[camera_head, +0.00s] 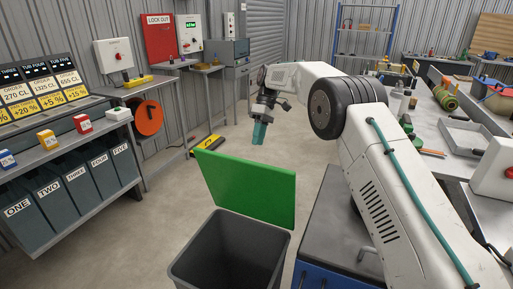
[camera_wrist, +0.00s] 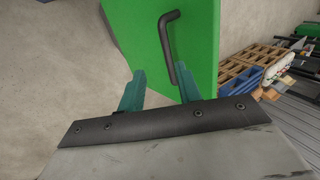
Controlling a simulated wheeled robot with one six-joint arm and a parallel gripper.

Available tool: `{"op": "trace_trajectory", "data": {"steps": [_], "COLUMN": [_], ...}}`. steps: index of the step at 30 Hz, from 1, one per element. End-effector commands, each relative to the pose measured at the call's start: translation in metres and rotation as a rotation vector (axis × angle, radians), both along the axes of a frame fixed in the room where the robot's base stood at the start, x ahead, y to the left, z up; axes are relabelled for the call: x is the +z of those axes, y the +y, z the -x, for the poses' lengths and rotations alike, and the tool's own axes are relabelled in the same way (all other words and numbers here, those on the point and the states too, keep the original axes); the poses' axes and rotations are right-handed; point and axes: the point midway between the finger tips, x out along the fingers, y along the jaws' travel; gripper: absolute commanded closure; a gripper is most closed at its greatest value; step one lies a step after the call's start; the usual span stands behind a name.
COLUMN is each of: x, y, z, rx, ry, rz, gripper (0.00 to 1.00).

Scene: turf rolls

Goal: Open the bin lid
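The green lid (camera_head: 252,188) stands raised, tilted up at the far side of the dark grey bin (camera_head: 228,252), whose inside shows. In the wrist view the lid (camera_wrist: 202,30) has a black bar handle (camera_wrist: 167,42) on the face toward my gripper; the head view hides this handle. My gripper (camera_head: 259,134) hangs above and behind the lid's top edge in the head view. In the wrist view its teal fingers (camera_wrist: 158,88) are spread apart with nothing between them. The handle's lower end is close to the right finger; I cannot tell if they touch.
A shelf with bins (camera_head: 75,195) stands at the left. A workbench with tools (camera_head: 440,125) is at the right, beside my arm. A yellow and black floor block (camera_head: 206,145) lies behind the lid. Pallets (camera_wrist: 250,70) show in the wrist view. The floor left of the bin is clear.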

Motion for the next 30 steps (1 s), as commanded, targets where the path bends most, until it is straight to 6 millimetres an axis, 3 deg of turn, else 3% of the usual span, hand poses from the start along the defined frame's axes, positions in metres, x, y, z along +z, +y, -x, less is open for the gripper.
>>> {"op": "trace_trajectory", "data": {"steps": [8,9,11,12,13,16,20,25,30], "x": [0.003,0.003,0.003,0.007,0.013,0.043,0.07,0.08,0.071], "y": [-0.001,-0.001,0.001,0.007,0.012,0.038,0.066,0.08,0.07], "z": [-0.001,-0.001,-0.001,0.001,0.002,0.017,0.054,0.101,0.129], "rx": [0.0,0.0,0.003,0.011,0.019,0.06,0.163,0.507,1.044], "ry": [0.002,0.002,0.001,-0.004,-0.013,-0.042,-0.11,-0.337,-0.561], "rz": [0.001,0.001,0.0,-0.001,-0.003,-0.006,0.059,0.17,0.274], "gripper": [0.66,0.68,0.85,0.96,1.0,1.0,1.0,1.0,1.0]}}
